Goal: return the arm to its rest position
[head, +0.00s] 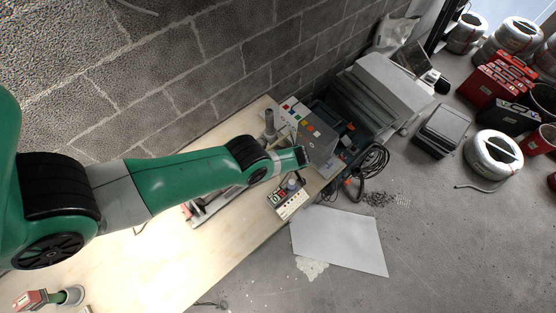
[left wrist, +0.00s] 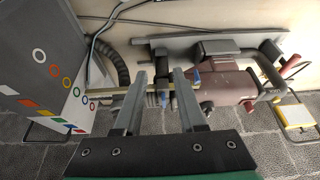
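My left arm (head: 180,183) is green and grey. It reaches in from the left of the head view, stretched out over the pale wooden table (head: 170,280). Its wrist end is by the table's far end, and the fingers cannot be made out there. In the left wrist view my left gripper (left wrist: 160,80) has its two grey fingers spread apart, and I see nothing held between them. Beyond the fingertips is a dark red machine (left wrist: 228,86) on a grey base. Whether the fingers touch anything is unclear. My right gripper is in neither view.
A grey box with coloured marks (head: 318,140) stands close to the wrist; its marked face (left wrist: 52,60) fills the wrist view's left. A small button box (head: 288,202) lies below the wrist. A block wall (head: 190,70) runs behind the table. Conduit reels (head: 492,158) stand at right.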

